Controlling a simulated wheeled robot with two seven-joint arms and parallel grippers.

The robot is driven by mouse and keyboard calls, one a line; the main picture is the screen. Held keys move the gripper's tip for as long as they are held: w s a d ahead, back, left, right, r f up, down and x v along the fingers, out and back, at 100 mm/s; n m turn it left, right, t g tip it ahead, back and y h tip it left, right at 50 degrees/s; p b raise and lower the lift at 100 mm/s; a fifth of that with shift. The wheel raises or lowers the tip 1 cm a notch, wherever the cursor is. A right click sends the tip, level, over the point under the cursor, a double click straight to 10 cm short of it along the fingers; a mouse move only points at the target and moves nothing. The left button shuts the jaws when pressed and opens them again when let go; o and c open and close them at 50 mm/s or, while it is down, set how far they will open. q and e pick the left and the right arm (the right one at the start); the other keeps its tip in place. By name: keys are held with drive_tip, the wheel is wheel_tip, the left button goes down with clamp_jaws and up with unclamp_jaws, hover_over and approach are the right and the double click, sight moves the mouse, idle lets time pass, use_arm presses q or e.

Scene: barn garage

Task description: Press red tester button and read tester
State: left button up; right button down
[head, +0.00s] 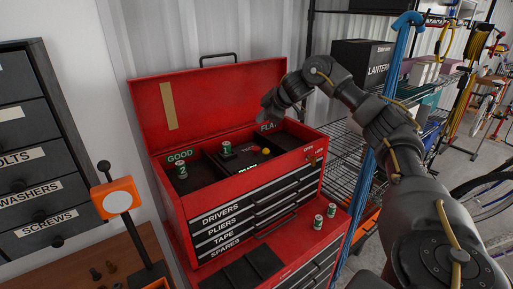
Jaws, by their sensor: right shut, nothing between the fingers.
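A red tool chest (200,222) stands with its lid open. Small light text on the tester is too small to read. A green battery marked 1 (226,149) stands upright at the tester's back left. A battery marked 2 (182,171) stands upright in the section labelled GOOD. My right gripper (268,108) is shut and empty, above and behind the button, apart from it, near the FLAT label. My left gripper is out of view.
Two green batteries (318,222) (332,210) stand on the chest's lower ledge at the right. A small orange device (118,196) on a black post stands at left, before a labelled drawer cabinet (40,150). A lantern box (362,62) and wire shelving are at right.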

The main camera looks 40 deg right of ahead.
sight(258, 149)
drive_tip(key=f+b, duration=0.1)
drive_tip(key=w+f+b, duration=0.2)
drive_tip(key=f, duration=0.1)
drive_tip(key=shift+s+f+b, duration=0.35)
drive_tip(key=shift+f+b, duration=0.5)
drive_tip(key=shift+b, duration=0.35)
drive_tip(key=f, duration=0.1)
drive_tip(key=f+b, duration=0.2)
drive_tip(key=shift+w+a+f, duration=0.1)
drive_tip(key=shift+w+a, duration=0.05)
drive_tip(key=shift+w, duration=0.15)
drive_tip(key=shift+f+b, duration=0.35)
drive_tip(key=shift+f, duration=0.05)
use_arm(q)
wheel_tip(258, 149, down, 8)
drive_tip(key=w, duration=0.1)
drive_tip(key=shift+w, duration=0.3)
use_arm(e)
drive_tip(key=shift+s, duration=0.15)
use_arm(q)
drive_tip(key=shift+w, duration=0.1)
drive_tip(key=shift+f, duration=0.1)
use_arm(e)
drive_tip(key=shift+f, duration=0.1)
